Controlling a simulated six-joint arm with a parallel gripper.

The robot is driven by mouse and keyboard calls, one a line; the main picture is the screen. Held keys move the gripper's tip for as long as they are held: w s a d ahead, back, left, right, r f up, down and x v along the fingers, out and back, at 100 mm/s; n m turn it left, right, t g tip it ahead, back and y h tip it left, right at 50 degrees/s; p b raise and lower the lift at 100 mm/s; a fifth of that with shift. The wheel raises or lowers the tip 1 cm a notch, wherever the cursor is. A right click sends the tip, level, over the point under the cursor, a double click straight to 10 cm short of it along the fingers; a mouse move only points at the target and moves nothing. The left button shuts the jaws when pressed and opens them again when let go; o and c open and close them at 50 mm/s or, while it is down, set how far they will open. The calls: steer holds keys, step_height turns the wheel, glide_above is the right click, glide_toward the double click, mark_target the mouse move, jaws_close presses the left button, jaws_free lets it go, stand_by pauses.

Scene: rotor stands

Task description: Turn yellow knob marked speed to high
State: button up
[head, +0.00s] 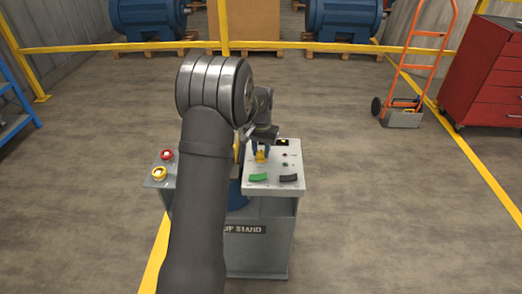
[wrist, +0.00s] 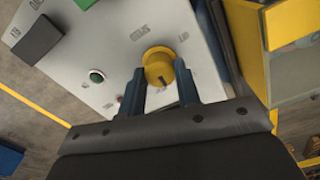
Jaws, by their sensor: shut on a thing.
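The yellow knob (head: 261,156) sits on the light grey top panel (head: 279,165) of the stand. In the wrist view the knob (wrist: 158,65) is round, with a dark pointer line on its edge facing my gripper. Small printed labels surround it on the panel; they are too blurred to read surely. My gripper (wrist: 160,72) has one dark blue finger on each side of the knob and is shut on it. In the head view my gripper (head: 262,143) is above the knob, and my arm hides part of the stand.
A red button (head: 166,154) and a yellow ringed button (head: 159,173) sit left of my arm. An orange hand truck (head: 402,112) and red cabinet (head: 488,85) stand farther off.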

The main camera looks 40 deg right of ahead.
mark_target(261, 152)
steer(key=m, duration=0.6)
stand_by(0.6)
steer(key=o, duration=1)
step_height(261, 152, up, 18)
steer(key=shift+f, duration=0.2)
steer(key=shift+f, duration=0.1)
step_height(261, 152, down, 17)
steer(key=shift+f, duration=0.2)
stand_by(0.5)
steer(key=shift+r, duration=0.1)
